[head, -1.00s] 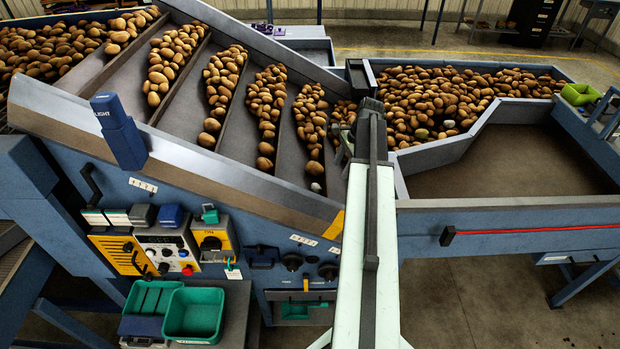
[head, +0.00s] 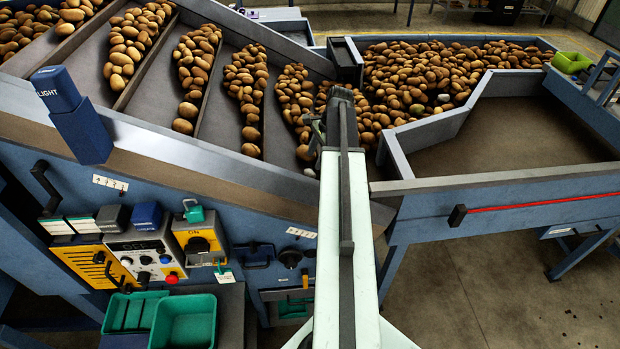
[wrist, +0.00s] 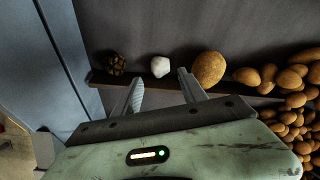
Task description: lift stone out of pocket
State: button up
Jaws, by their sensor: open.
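The stone (wrist: 160,66) is a small whitish lump in the wrist view, lying on the dark deck beside a low divider bar (wrist: 240,97). My gripper (wrist: 159,77) is open and empty, its two fingers apart and pointing toward the stone, which shows between and just beyond the fingertips. I cannot tell the height gap. In the head view a pale lump, likely the stone (head: 310,172), shows at the lower end of a lane, beside my gripper (head: 318,135), which is partly hidden by my arm.
A dark brown clod (wrist: 116,64) lies left of the stone, and a large potato (wrist: 208,68) lies close to its right. More potatoes (wrist: 290,78) crowd the right. A blue-grey side wall (wrist: 62,60) stands at left. A potato-filled bin (head: 430,80) is at the back right.

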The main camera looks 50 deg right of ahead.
aim_at(311, 171)
jog(key=b+x, duration=0.7)
jog(key=x, duration=0.1)
jog(key=shift+s+d+f+b, duration=0.1)
jog(key=shift+s+d+b, duration=0.1)
jog(key=shift+b, duration=0.2)
jog(key=shift+r, duration=0.25)
grip_shut()
